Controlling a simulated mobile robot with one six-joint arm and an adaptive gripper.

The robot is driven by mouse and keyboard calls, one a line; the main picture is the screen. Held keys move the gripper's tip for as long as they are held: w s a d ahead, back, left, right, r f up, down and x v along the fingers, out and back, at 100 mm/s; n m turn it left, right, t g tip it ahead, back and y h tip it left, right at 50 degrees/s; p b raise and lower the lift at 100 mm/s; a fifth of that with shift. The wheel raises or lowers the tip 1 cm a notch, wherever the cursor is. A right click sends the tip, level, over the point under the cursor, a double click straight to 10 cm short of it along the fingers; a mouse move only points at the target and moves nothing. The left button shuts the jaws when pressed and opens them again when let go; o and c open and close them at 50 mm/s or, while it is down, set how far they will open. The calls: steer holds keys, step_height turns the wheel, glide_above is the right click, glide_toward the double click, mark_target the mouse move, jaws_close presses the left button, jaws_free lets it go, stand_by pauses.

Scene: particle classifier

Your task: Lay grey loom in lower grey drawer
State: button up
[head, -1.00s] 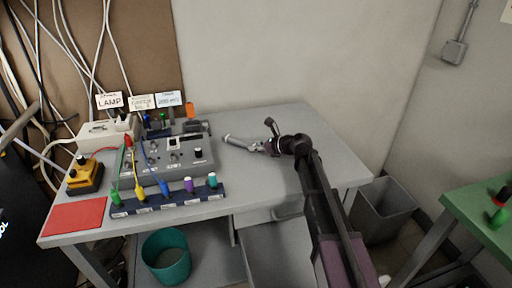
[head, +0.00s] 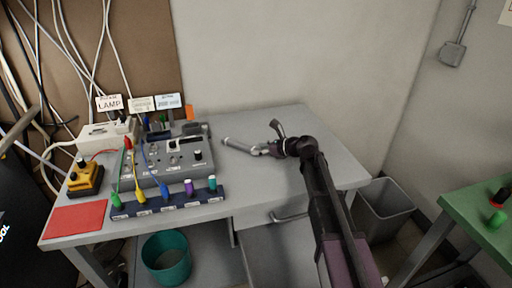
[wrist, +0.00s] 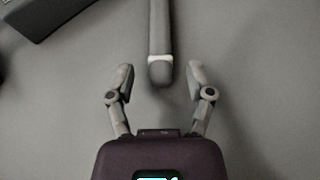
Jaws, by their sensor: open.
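The grey loom (head: 238,146) is a slim grey rod lying on the grey table, left of my gripper (head: 267,140) in the head view. In the wrist view, the loom (wrist: 160,35) runs down from the top edge, with a pale band and a rounded dark end. That end lies between the two spread fingertips of my gripper (wrist: 160,69), with a gap on each side. My gripper is open and holds nothing. Under the tabletop, a grey drawer front (head: 257,215) with a handle shows. A grey panel (head: 270,255) lies below it; my arm hides part of this area.
A grey control box (head: 165,160) with cables and a blue rack of coloured plugs (head: 168,202) stand left on the table, near a red mat (head: 75,219). A teal bin (head: 166,257) and a grey bin (head: 388,207) stand on the floor. The table behind the loom is clear.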

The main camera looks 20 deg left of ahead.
steer(key=p+v, duration=0.3)
steer(key=v, duration=0.6)
steer(key=shift+s+d+r, duration=0.1)
steer(key=shift+d, duration=0.15)
stand_by(0.4)
